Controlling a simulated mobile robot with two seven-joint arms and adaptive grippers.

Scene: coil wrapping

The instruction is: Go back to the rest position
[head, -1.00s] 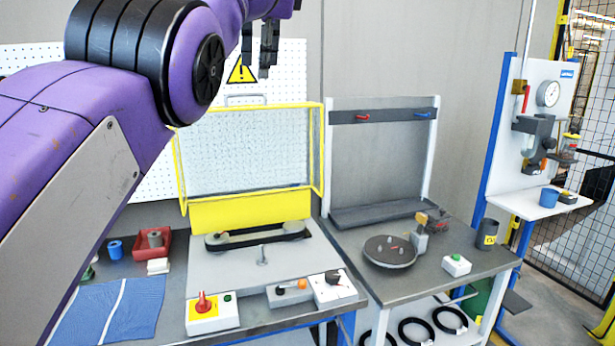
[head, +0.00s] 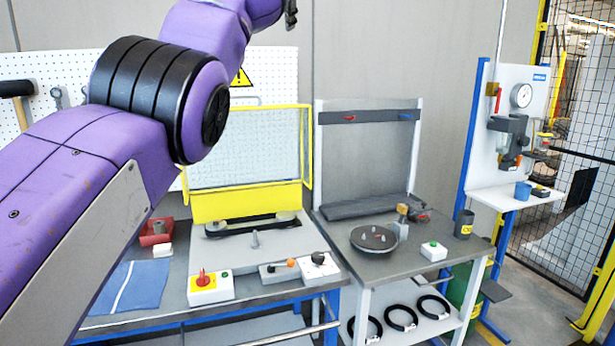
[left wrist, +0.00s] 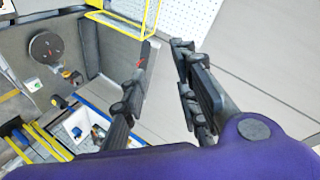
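My left arm, purple with black rings, rises from the left across the head view. Only a dark bit of my left gripper (head: 290,12) shows at the top edge there. In the left wrist view my left gripper (left wrist: 163,48) has its two dark fingers apart, with nothing between them. It is raised in the air, clear of the benches. My right gripper is in neither view.
A bench with a yellow-framed guard (head: 248,207) stands ahead. To its right a grey table holds a round turntable (head: 373,239) and a dark cup (head: 464,224). A blue-posted gauge station (head: 515,130) stands at far right, near a mesh fence (head: 590,190).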

